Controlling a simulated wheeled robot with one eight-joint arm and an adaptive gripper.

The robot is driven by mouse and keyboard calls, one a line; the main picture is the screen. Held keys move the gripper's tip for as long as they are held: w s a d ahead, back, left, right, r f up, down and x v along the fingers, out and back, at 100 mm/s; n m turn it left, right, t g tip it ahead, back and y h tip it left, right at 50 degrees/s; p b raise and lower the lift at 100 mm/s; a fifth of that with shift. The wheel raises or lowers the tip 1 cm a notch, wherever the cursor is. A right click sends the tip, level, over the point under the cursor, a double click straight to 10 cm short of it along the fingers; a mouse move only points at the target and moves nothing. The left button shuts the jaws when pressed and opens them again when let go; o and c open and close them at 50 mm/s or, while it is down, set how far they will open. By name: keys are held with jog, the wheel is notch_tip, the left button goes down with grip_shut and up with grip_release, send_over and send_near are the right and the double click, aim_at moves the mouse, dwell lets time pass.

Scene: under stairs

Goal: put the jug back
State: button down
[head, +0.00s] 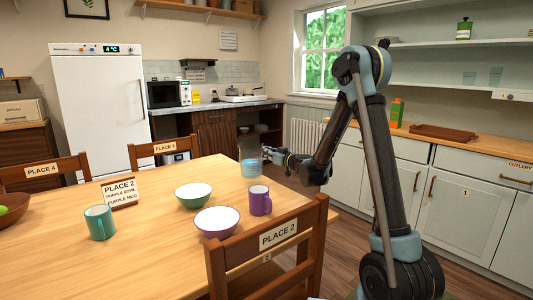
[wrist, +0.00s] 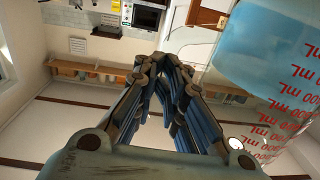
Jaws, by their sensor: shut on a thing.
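The jug (head: 250,169) is clear with a blue tint, seen at the table's far right edge in the head view. I cannot tell whether it touches the tabletop. In the wrist view the jug (wrist: 270,50) fills the upper right, with red mL markings and blue contents, and is cut off by the frame. My gripper (head: 272,156) is to the right of the jug in the head view and is shut on it. In the wrist view my gripper (wrist: 163,68) has its fingers close together; the exact grip point is hidden.
A chair (head: 235,262) stands in front. The right counter (head: 465,149) has a brown tray (head: 443,133) and free room.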

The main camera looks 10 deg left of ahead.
jog(key=shift+f, duration=1.9)
jog(key=c, duration=1.6)
grip_release()
jog(key=shift+c, duration=0.2)
